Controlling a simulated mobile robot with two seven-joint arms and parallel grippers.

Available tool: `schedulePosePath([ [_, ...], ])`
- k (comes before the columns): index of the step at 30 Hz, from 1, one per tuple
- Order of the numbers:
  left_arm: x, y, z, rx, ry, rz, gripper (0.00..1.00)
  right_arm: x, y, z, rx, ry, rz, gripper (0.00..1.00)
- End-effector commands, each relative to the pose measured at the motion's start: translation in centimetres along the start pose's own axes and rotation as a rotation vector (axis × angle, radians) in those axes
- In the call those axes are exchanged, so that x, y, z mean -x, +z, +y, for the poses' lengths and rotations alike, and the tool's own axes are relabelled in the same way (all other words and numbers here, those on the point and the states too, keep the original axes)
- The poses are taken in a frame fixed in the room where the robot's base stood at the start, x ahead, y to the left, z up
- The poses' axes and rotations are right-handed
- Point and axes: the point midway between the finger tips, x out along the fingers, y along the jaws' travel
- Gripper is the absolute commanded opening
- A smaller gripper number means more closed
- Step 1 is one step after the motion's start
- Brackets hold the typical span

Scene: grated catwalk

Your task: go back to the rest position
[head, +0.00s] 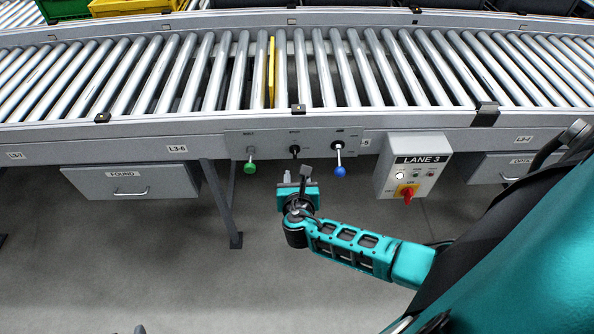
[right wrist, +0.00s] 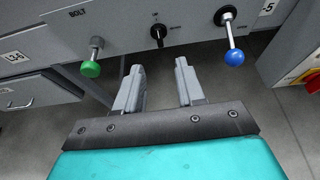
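My right gripper (head: 296,175) is in front of the conveyor's control panel (head: 262,146), a little below its black selector switch (head: 294,150). In the right wrist view its two grey fingers (right wrist: 159,68) are apart, with nothing between them. The green knob (head: 250,168) is to the left of the gripper and the blue knob (head: 340,171) to the right. Both knobs also show in the right wrist view, green (right wrist: 91,69) and blue (right wrist: 234,57), clear of the fingers. My left gripper cannot be made out in either view.
The roller conveyor (head: 130,75) runs across the back, with a yellow strip (head: 271,72) between rollers. A grey LANE 3 box (head: 413,168) with a red and yellow switch (head: 405,191) hangs right of the panel. A FOUND drawer (head: 130,181) is at left. Grey floor (head: 170,270) is open below.

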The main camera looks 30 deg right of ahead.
Motion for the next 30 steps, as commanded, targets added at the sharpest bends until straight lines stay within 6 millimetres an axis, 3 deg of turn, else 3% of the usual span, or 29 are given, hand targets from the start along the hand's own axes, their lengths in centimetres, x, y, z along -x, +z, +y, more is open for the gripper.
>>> schedulePosePath([
  [17, -0.1, -0.1, 0.0, 0.000, 0.000, 0.001, 0.38, 0.4, -0.7, 0.0, -0.053, 0.007, 0.028, 0.38],
  [20, -0.1, -0.1, 0.0, -0.001, 0.000, 0.003, 0.38, 2.0, -2.8, 0.2, -0.250, 0.030, 0.121, 0.38],
  [23, -0.2, -0.2, 0.0, -0.001, 0.000, 0.004, 0.38, 5.0, -5.7, 0.7, -0.614, 0.046, 0.285, 0.38],
  [27, -0.2, -0.2, 0.0, -0.001, 0.000, 0.004, 0.38, 10.2, -8.1, 1.6, -1.262, 0.006, 0.535, 0.38],
  [30, -0.2, -0.2, 0.0, 0.000, 0.000, 0.004, 0.38, 13.6, -8.0, 1.9, -1.711, -0.063, 0.684, 0.38],
])
